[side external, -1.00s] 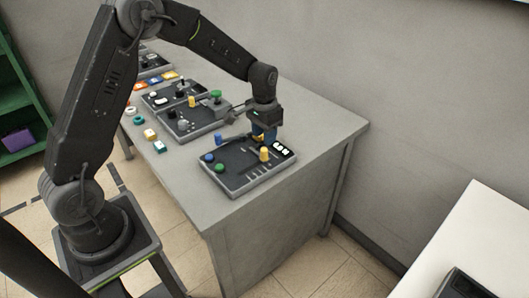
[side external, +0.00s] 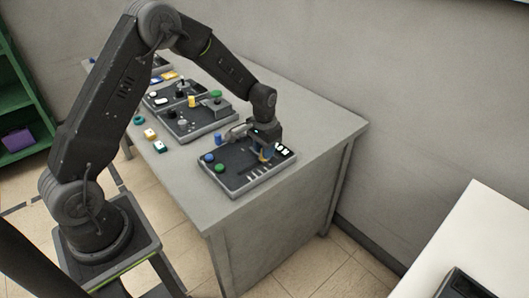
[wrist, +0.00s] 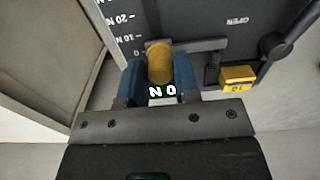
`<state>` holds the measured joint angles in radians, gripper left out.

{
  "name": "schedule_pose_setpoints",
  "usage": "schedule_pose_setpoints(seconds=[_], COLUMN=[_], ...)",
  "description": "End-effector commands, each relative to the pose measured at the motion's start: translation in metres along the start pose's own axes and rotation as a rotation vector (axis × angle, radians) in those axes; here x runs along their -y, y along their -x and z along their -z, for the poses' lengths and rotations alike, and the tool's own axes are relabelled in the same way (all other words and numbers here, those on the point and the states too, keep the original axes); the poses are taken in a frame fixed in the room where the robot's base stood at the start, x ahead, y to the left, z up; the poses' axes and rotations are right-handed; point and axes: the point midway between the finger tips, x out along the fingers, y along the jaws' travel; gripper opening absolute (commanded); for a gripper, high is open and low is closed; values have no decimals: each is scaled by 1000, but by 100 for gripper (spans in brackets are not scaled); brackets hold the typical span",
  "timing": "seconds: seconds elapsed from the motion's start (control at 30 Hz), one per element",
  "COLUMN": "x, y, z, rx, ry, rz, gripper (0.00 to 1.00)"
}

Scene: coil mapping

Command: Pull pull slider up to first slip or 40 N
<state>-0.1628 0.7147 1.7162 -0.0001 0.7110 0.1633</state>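The pull slider's yellow knob (wrist: 159,63) stands in a slot on the dark panel and lies between the blue fingers of my gripper (wrist: 160,76) in the wrist view. The fingers stand right against both sides of it, but I cannot tell whether they press on it. In the side view my gripper (side external: 266,152) is low over the right part of the front panel (side external: 232,183) and mostly hides the knob. A force scale (wrist: 122,22) with marks from 0 to 20 N and beyond runs beside the slider.
On the same panel are a blue knob (side external: 209,157) and a green knob (side external: 219,168) at the left. A dark lever (wrist: 285,47) and a small yellow block (wrist: 237,77) sit right of the slider in the wrist view. More control panels (side external: 190,124) stand behind.

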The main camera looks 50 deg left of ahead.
Motion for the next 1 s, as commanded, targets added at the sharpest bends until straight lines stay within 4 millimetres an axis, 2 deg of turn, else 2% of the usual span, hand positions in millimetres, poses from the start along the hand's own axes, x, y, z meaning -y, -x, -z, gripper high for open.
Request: schedule_pose_setpoints(seconds=[0.03,0.23,0.57,1.0], x=[0,0,0,0], y=[0,0,1,1], z=[0,0,-1,-13], rx=[0,0,-1,-1], ry=[0,0,0,0], rz=[0,0,0,0], gripper=[24,7,7,7])
